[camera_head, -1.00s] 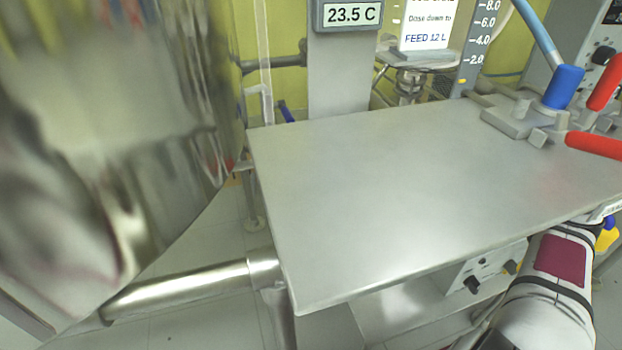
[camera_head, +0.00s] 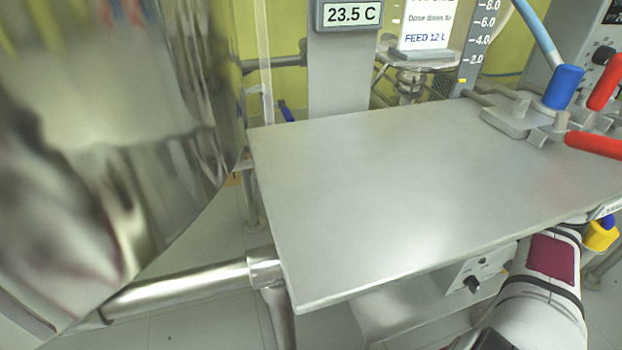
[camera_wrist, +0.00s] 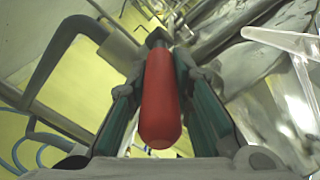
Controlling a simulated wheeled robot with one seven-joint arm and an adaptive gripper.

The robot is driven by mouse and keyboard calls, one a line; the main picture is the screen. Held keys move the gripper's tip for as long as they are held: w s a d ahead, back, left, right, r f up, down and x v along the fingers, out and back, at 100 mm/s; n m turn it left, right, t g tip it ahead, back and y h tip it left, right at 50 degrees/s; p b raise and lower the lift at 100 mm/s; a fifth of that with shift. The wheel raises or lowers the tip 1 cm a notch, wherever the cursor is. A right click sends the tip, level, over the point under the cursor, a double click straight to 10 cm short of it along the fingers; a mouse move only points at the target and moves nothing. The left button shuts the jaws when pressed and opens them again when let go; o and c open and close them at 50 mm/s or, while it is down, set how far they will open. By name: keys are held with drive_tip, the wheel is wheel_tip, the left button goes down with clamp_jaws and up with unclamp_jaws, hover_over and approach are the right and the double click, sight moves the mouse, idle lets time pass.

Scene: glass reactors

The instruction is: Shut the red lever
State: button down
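In the wrist view a red lever grip (camera_wrist: 160,105) lies lengthwise between the two green-padded fingers of my gripper (camera_wrist: 158,88). The fingers stand apart, with a visible gap on the left of the grip; the right finger is close to it, and I cannot tell whether it touches. In the head view two red handles show at the right edge, an upper one (camera_head: 606,82) and a lower one (camera_head: 594,145). I cannot tell which of them is the one in the wrist view. My gripper is out of the head view.
A bare steel table (camera_head: 420,200) fills the middle. A blue-capped handle (camera_head: 563,88) stands on a grey fitting (camera_head: 515,118) beside the red handles. A large shiny vessel (camera_head: 110,150) takes up the left. A control box (camera_head: 478,270) sits under the table; a yellow-and-blue object (camera_head: 602,234) is at the right.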

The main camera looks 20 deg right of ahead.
drive_tip(key=shift+f, duration=0.1)
drive_tip(key=shift+f+y, duration=0.35)
drive_tip(key=shift+y, duration=0.25)
drive_tip(key=c, duration=1.5)
unclamp_jaws()
drive_tip(key=shift+d, duration=0.15)
drive_tip(key=d, duration=0.4)
drive_tip(key=d+f, duration=0.1)
drive_tip(key=d, duration=0.2)
drive_tip(key=shift+s+d, duration=0.1)
drive_tip(key=shift+s, duration=0.3)
drive_tip(key=shift+d+r+t, duration=0.1)
drive_tip(key=shift+t, duration=0.2)
